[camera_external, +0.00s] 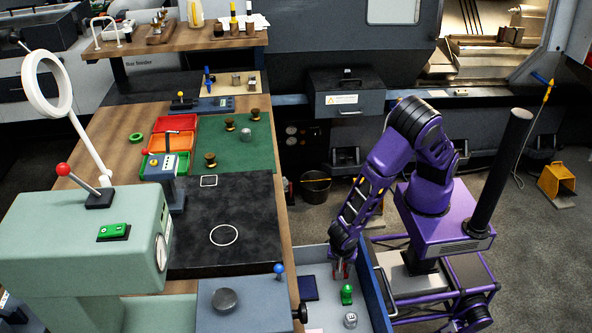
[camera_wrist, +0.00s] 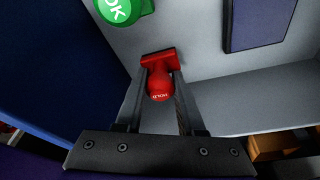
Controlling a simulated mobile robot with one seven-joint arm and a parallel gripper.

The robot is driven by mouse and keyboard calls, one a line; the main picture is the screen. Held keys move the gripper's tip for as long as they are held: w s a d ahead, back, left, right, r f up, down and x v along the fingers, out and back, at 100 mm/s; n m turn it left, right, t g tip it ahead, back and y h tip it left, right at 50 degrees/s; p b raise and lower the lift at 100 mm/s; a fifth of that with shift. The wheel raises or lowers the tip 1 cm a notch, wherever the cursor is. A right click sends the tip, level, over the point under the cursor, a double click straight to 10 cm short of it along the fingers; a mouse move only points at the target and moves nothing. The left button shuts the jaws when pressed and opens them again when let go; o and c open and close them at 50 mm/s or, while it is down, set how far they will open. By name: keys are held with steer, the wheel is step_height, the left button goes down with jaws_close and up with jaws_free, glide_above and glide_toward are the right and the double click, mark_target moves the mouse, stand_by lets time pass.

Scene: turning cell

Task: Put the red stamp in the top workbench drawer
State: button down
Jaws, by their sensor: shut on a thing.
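The red stamp (camera_wrist: 160,88) is between the two fingers of my gripper (camera_wrist: 162,85), which is shut on it. Its knob bears the word HOLD and its wider red base points away from the wrist. In the external view the stamp (camera_external: 346,269) is a small red patch at the tip of my gripper (camera_external: 341,270). The workbench drawer (camera_external: 380,295) is pulled open, and my gripper is inside its outline. The wrist view shows the stamp's base close to the grey drawer floor (camera_wrist: 215,70); I cannot tell whether they touch.
In the drawer are a green OK stamp (camera_external: 347,294), a dark blue flat pad (camera_external: 308,288) and a grey-white knobbed object (camera_external: 350,320). The black mat (camera_external: 250,195) on the workbench lies left of the drawer. A bucket (camera_external: 316,186) stands on the floor behind.

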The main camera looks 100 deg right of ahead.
steer(key=c, duration=0.5)
jaws_free()
steer(key=p+v, duration=0.2)
steer(key=v, duration=1)
steer(key=shift+r+p, duration=0.1)
steer(key=shift+p, duration=0.3)
steer(key=shift+d, duration=0.1)
